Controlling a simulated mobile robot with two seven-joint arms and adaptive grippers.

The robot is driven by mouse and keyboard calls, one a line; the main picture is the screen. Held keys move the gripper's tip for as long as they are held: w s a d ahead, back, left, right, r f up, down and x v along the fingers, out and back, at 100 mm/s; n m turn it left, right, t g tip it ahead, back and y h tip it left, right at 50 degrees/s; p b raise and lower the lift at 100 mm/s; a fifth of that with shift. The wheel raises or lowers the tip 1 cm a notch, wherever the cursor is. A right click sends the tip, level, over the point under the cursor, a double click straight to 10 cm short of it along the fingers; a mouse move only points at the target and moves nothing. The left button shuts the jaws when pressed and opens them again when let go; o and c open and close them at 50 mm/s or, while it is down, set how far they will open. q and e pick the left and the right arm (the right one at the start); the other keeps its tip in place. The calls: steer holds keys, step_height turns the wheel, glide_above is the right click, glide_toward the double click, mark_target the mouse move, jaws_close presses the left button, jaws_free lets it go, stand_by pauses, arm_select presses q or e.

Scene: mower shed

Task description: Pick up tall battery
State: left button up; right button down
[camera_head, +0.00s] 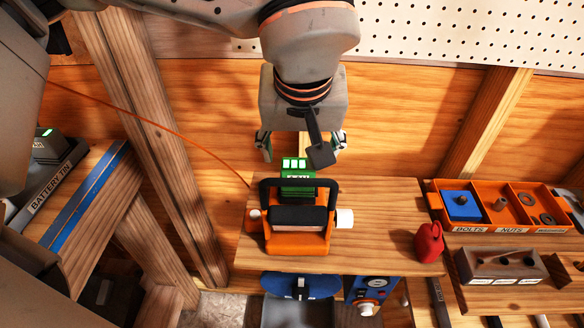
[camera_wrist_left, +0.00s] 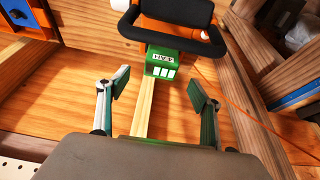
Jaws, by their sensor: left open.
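A green battery (camera_head: 297,178) with white bars and a partly readable label sits behind the black-handled orange tool (camera_head: 298,236) on the wooden bench. It also shows in the left wrist view (camera_wrist_left: 161,64), up against the orange tool; whether it is fixed to it I cannot tell. My left gripper (camera_head: 302,152) hangs just behind the battery, pointing down. Its fingers are spread and empty, with the battery beyond the fingertips in the left wrist view (camera_wrist_left: 160,80). A dark battery (camera_head: 50,145) with a green light sits at far left. My right gripper is not in view.
A "BATTERY" labelled tray (camera_head: 50,188) is on the left shelf. An orange cord (camera_head: 160,120) crosses the wall. The bench right of the orange tool has bare room.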

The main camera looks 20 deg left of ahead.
mark_target(299, 165)
arm_select(q)
steer(key=x, duration=0.2)
steer(key=shift+w+f, duration=0.1)
steer(key=shift+f, duration=0.2)
steer(key=x, duration=0.5)
steer(key=shift+w+a+b, duration=0.25)
steer(key=shift+b, duration=0.05)
steer(key=c, duration=1.3)
